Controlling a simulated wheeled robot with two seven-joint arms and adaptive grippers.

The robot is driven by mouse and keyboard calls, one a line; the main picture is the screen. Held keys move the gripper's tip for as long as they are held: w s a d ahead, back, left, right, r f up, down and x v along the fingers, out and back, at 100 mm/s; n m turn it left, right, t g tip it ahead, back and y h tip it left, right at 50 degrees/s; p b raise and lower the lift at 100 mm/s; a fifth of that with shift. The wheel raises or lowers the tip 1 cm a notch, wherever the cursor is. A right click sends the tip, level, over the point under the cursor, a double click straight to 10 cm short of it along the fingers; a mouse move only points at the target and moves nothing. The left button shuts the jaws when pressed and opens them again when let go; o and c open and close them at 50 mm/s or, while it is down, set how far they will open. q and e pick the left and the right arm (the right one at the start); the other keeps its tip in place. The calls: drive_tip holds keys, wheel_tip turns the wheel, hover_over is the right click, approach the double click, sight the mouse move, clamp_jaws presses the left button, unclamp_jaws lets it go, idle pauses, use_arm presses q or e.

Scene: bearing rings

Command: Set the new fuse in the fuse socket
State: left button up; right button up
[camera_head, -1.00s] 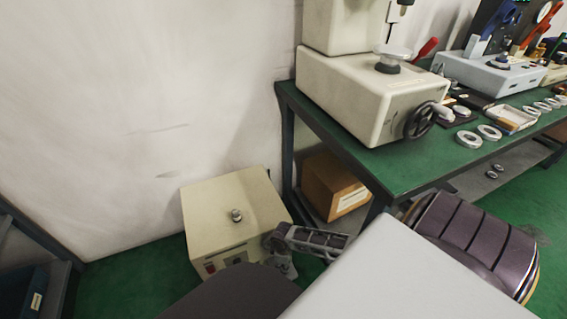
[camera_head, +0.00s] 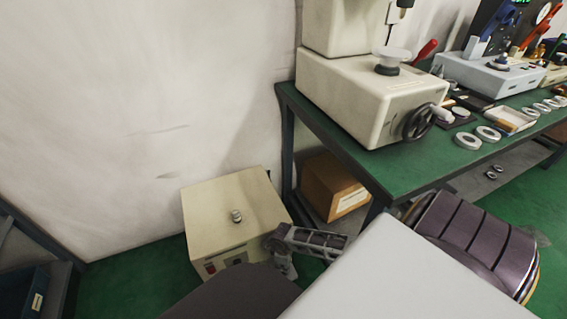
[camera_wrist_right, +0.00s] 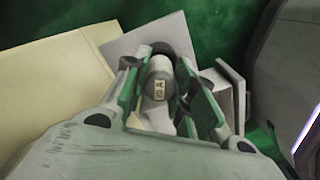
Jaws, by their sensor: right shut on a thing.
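A pale cylindrical fuse (camera_wrist_right: 159,80) with a small label sits between the fingers of my right gripper (camera_wrist_right: 165,100) in the right wrist view. The fingers are shut on it. Just beyond the fuse's far end is a dark rounded part (camera_wrist_right: 160,48) in front of a grey plate (camera_wrist_right: 128,44); I cannot tell whether it is the fuse socket or whether the fuse touches it. In the head view my right gripper (camera_head: 283,262) is low, at the front right of a beige box (camera_head: 228,208), and the fuse does not show clearly there. My left gripper is out of view.
A cardboard box (camera_head: 331,187) stands under the green bench (camera_head: 400,172). The bench carries a press (camera_head: 365,95) and several metal rings (camera_head: 467,140).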

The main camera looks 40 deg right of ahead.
drive_tip(key=shift+f, duration=0.6)
idle(1.1)
drive_tip(key=o, duration=0.7)
drive_tip(key=shift+o, duration=0.2)
